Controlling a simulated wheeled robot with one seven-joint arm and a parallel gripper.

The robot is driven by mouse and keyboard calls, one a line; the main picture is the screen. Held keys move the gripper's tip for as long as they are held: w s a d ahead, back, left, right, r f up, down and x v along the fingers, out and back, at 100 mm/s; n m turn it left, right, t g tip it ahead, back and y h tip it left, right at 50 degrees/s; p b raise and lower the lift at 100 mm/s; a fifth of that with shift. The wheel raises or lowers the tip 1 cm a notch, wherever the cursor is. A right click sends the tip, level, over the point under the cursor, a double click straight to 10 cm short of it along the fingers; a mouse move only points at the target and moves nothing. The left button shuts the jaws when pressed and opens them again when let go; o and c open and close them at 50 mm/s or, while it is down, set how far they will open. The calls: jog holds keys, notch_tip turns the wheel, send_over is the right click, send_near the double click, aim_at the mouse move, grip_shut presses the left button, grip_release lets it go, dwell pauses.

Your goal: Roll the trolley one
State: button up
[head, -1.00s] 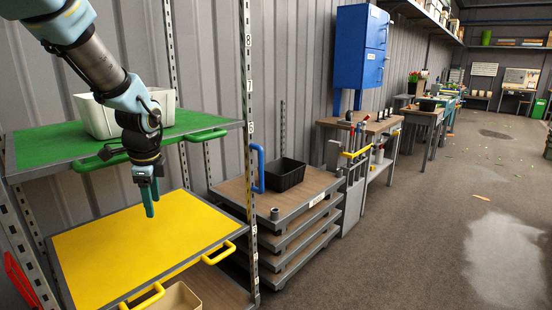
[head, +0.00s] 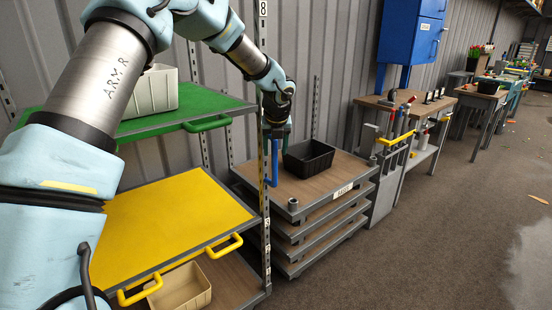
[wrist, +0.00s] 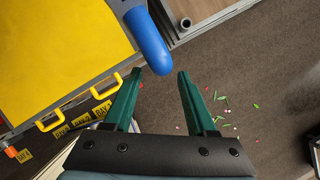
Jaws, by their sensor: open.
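The trolley (head: 330,188) is a low stack of wood-topped grey decks on the floor, right of the shelf rack. A blue upright handle (head: 275,170) stands at its left end. My gripper (head: 276,134) is at the top of this handle. In the wrist view, the open green fingers (wrist: 160,72) point at the blue handle (wrist: 148,40), whose rounded end shows between the fingertips. The jaws are not closed on it. I cannot tell whether a finger touches it.
A black bin (head: 308,158) and a small metal socket (head: 293,203) are on the trolley's top. The rack's yellow shelf (head: 165,220) and green shelf (head: 190,108) are close on the left. A workbench (head: 400,103) stands beyond. The floor at right (head: 440,240) is open.

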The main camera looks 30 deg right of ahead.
aim_at(275, 155)
jog(key=p+x, duration=0.1)
jog(key=x, duration=0.4)
jog(key=shift+w+f, duration=0.15)
jog(key=shift+f, duration=0.25)
jog(key=shift+c, duration=0.2)
grip_shut()
dwell(0.9)
